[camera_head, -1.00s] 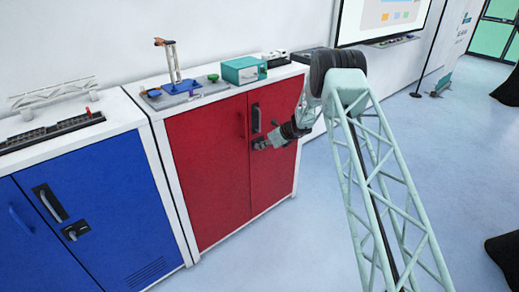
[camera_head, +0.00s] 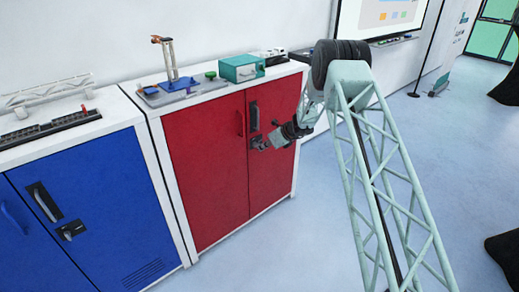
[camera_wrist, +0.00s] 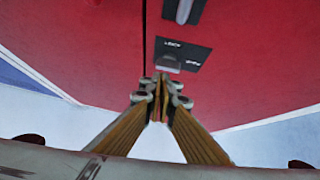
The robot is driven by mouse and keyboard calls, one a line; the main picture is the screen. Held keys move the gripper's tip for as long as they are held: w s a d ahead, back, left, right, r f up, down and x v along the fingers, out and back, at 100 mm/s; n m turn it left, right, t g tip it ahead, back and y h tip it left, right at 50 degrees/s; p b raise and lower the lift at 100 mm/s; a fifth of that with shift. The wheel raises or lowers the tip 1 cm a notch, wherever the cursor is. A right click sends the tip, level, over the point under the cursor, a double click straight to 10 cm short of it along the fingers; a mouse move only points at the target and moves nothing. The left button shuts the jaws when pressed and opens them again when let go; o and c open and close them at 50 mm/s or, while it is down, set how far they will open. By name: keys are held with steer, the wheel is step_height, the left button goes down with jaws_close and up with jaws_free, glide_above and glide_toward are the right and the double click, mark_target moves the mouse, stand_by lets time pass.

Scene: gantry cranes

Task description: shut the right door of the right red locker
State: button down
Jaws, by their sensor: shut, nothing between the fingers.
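The right red locker (camera_head: 205,215) stands against the wall. Its right door (camera_head: 273,185) looks flush, or nearly flush, with its left door (camera_head: 209,185), with a thin dark seam between them. The right door has a dark handle (camera_head: 254,116) and, below it, a lock plate that my gripper partly hides. My gripper (camera_head: 262,143) is at this lock. In the wrist view the shut, empty fingertips (camera_wrist: 160,82) are just in front of the lock plate (camera_wrist: 190,51) and its small grey knob (camera_wrist: 168,63). I cannot tell whether they touch it.
A blue locker (camera_head: 110,205) stands close on the left. The floor (camera_head: 320,230) in front and to the right is clear.

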steer(key=s+f+p+v, duration=0.1)
steer(key=v, duration=1)
steer(key=shift+s+d, duration=0.2)
steer(key=shift+d, duration=0.05)
steer(key=shift+r, duration=0.15)
steer(key=shift+r, duration=0.1)
